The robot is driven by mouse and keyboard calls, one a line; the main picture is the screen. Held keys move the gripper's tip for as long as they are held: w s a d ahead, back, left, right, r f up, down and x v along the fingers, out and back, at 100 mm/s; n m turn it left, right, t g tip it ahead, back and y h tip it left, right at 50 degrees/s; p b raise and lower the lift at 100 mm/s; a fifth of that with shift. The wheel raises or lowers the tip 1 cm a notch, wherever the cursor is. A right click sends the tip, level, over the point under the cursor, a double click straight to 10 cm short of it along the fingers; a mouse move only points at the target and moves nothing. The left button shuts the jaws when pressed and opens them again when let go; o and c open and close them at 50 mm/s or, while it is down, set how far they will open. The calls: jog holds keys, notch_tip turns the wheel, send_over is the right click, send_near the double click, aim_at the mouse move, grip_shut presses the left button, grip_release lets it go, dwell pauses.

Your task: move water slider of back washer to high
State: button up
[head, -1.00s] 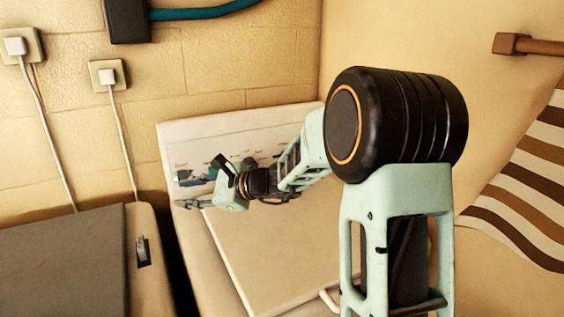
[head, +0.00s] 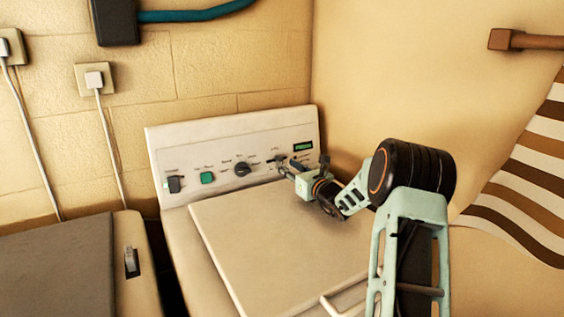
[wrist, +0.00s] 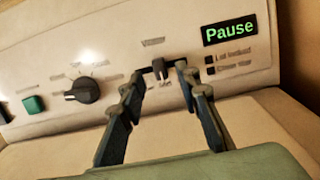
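The back washer (head: 215,128) stands in the corner with its pale control panel facing me. In the wrist view, a small dark slider (wrist: 158,68) sits in a slot on the panel (wrist: 115,48), under a small blurred label and left of the green "Pause" display (wrist: 230,29). My gripper (wrist: 161,73) is open, its two dark fingers spread, with the slider showing between the tips. I cannot tell whether a finger touches it. In the head view, my gripper (head: 283,166) is at the right part of the panel and hides the slider there.
The washer's flat lid (head: 270,240) lies below. Another machine (head: 129,225) stands at left. A striped towel (head: 520,190) hangs at right.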

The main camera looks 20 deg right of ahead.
aim_at(281, 161)
jog(key=shift+w+a, duration=0.2)
jog(key=shift+w, duration=0.85)
jog(key=shift+w+a, duration=0.2)
jog(key=shift+w, duration=0.85)
jog(key=shift+c, duration=0.5)
grip_shut()
